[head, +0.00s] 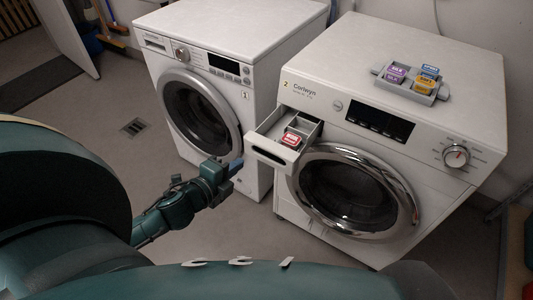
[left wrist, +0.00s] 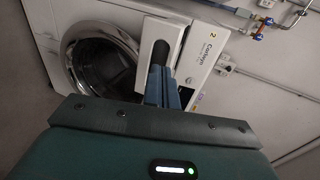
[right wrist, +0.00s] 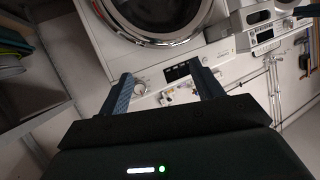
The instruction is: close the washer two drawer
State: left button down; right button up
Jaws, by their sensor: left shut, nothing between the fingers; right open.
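Washer two (head: 430,75) is the right-hand white machine with a "2" on its front. My left gripper (head: 238,164) is shut and empty, just left of the drawer front. In the left wrist view its closed fingertips (left wrist: 160,72) overlap the white drawer front (left wrist: 177,35) beside its dark handle recess; I cannot tell whether they touch. My right gripper (right wrist: 165,84) is open and empty in the right wrist view, with washer two's panel (right wrist: 190,66) beyond it.
A grey tray (head: 410,88) with several coloured boxes sits on washer two's top. Washer two's round chrome door (head: 357,232) is shut, below the drawer. Washer one (head: 225,30) stands close on the left, its drawer shut. The floor in front has a drain (head: 134,127).

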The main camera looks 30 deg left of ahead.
aim_at(256, 151)
pick_arm(q)
jog(key=b+x, duration=0.1)
jog(key=x, duration=0.8)
jog(key=shift+w+d+f, duration=0.1)
jog(key=shift+w+f, duration=0.1)
jog(key=shift+w, duration=0.1)
pick_arm(e)
jog(key=shift+s+d, duration=0.15)
jog(key=shift+d, duration=0.05)
jog(key=shift+r, duration=0.1)
